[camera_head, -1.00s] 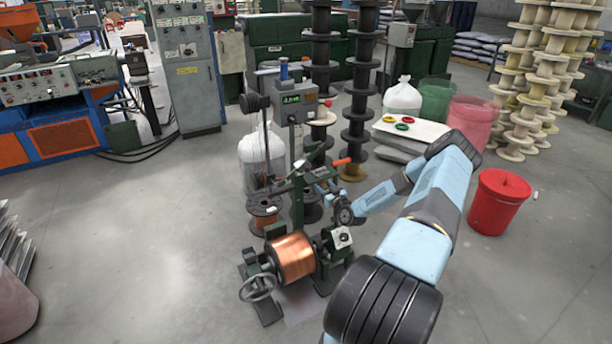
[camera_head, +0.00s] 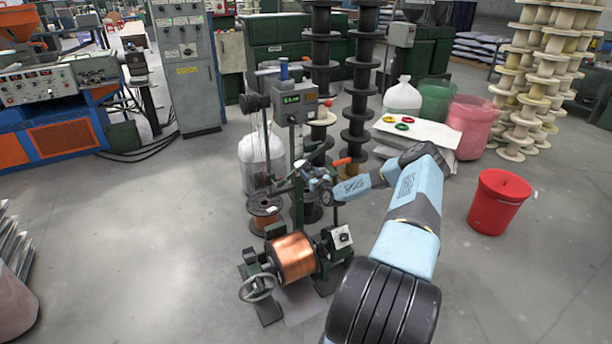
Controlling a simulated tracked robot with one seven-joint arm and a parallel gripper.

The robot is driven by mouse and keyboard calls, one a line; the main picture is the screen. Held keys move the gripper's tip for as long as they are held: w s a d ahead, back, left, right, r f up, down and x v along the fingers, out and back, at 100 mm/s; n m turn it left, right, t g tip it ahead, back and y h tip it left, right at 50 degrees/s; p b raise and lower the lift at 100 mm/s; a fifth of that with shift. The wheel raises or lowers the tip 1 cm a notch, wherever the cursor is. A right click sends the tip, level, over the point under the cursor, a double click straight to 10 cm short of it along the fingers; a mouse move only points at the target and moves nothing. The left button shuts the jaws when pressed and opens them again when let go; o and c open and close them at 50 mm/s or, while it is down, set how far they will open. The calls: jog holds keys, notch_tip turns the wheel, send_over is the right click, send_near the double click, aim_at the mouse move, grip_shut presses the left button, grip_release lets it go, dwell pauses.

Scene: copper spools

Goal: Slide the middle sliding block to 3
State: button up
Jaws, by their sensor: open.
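The winding machine's green stand rises at the centre, with a grey display box (camera_head: 298,100) on top. A horizontal bar with an orange-red handle (camera_head: 342,162) at its right end crosses the stand, and the sliding blocks there are too small to tell apart. The numbers of the scale cannot be read. My gripper (camera_head: 307,172) is at this bar, near its middle, with my arm reaching in from the right. Its fingers are tiny in this view. They are open, and whether they touch a block cannot be told. Part of the bar is hidden behind my wrist.
A copper spool (camera_head: 293,258) with a handwheel (camera_head: 256,287) sits below in the machine. A smaller spool (camera_head: 265,208) stands behind it. A red bucket (camera_head: 499,203) is on the floor at the right.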

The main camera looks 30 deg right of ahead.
jog(key=shift+c, duration=0.4)
grip_shut()
